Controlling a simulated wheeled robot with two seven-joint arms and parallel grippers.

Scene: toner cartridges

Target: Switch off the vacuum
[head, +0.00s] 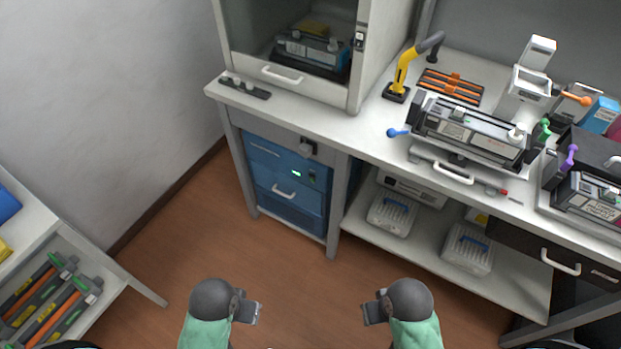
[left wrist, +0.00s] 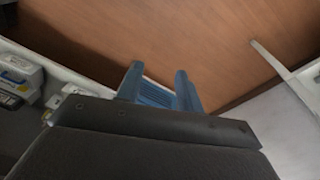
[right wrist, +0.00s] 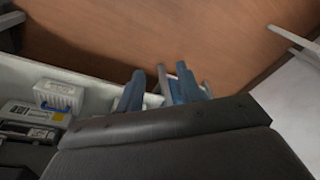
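A blue cabinet unit (head: 270,205), which looks like the vacuum, stands under the left end of the workbench. Its front has two pale handles, a small lit green display (head: 296,173) and a dark switch-like part (head: 312,178) to the right of it. The switch's position is too small to tell. A ribbed blue surface (left wrist: 155,94), probably this unit, shows between the fingers in the left wrist view. My left gripper (head: 256,312) and right gripper (head: 371,312) are above the floor in front of the bench, apart from the unit. Both are open and empty.
A glass-fronted hood (head: 285,73) stands on the bench above the unit. A rack with cartridges (head: 50,300) stands at left. The floor between is clear.

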